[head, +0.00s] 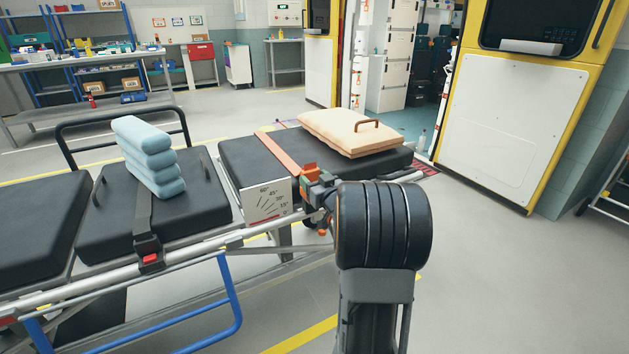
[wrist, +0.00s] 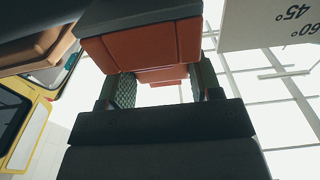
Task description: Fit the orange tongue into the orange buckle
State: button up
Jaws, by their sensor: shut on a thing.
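The orange strap (head: 284,150) crosses the black mattress and ends at the near side of the stretcher, by my gripper (head: 318,188). My gripper is shut on an orange piece, which I take for the orange tongue (wrist: 158,75); it lies between both fingers in the wrist view (wrist: 160,88). Just past the fingertips is a bigger orange block with a dark top (wrist: 150,42), likely the orange buckle. An orange part (head: 309,169) also shows at the gripper in the head view. I cannot tell whether the tongue is in the buckle; the joint is hidden.
A metal side rail (head: 205,247) runs along the stretcher beside my gripper. A white angle plate (head: 268,201) stands just left. A tan cushion (head: 350,130) lies on the mattress behind. Folded blue blankets (head: 149,158) and a black buckle with a red button (head: 150,257) are farther left.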

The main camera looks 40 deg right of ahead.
jog(key=shift+f+b, duration=0.6)
jog(key=shift+f, duration=0.15)
jog(key=o, duration=1.4)
jog(key=s+p, duration=0.1)
jog(key=s, duration=0.3)
jog(key=s+a+p, duration=0.1)
jog(key=s, duration=0.4)
jog(key=s+a+p, duration=0.1)
jog(key=s, duration=0.3)
jog(key=shift+s+f, duration=0.25)
jog(key=shift+s, duration=0.1)
jog(key=shift+r+p, duration=0.1)
jog(key=shift+p, duration=0.25)
